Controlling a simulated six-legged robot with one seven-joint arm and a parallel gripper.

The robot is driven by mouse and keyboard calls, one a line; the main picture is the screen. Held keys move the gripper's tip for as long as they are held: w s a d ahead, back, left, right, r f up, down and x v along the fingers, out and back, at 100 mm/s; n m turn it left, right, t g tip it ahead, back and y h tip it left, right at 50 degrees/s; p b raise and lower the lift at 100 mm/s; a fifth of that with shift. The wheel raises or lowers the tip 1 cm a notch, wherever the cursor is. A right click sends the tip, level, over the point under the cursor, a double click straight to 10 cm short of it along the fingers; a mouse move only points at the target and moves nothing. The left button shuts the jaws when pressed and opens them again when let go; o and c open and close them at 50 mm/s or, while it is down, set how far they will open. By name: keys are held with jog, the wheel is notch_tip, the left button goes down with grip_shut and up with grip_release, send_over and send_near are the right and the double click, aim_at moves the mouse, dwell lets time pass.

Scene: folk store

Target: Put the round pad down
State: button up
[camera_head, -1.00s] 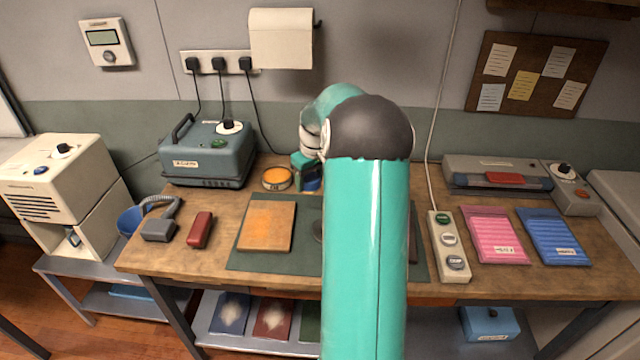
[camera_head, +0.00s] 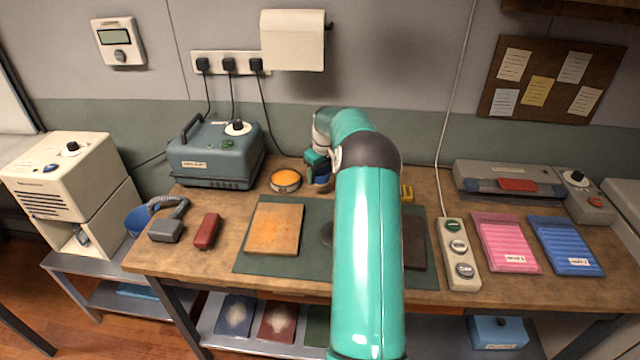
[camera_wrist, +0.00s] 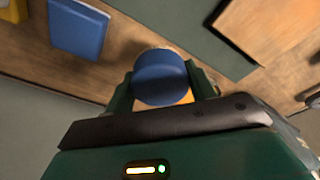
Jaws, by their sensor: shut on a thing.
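The round pad (camera_wrist: 160,80) is blue and sits between the two green fingers of my gripper (camera_wrist: 162,88) in the wrist view. My gripper is shut on it. In the head view my gripper (camera_head: 318,165) is over the back of the table, with the blue pad (camera_head: 320,183) showing just beneath it, right of the round orange-topped tin (camera_head: 285,180). A sliver of orange shows just past the pad in the wrist view. I cannot tell whether the pad's underside touches the table.
A green mat (camera_head: 318,212) with an orange-brown board (camera_head: 275,228) lies in front, and a dark round thing is partly hidden by my arm. A blue-grey machine (camera_head: 215,155) stands left. A blue block (camera_wrist: 78,28) lies near the pad. A button strip (camera_head: 458,255) is to the right.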

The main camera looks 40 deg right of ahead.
aim_at(319, 190)
jog(key=f, duration=0.1)
jog(key=w+d+f, duration=0.2)
notch_tip(319, 190, down, 3)
jog(key=shift+f, duration=0.2)
jog(key=shift+f, duration=0.45)
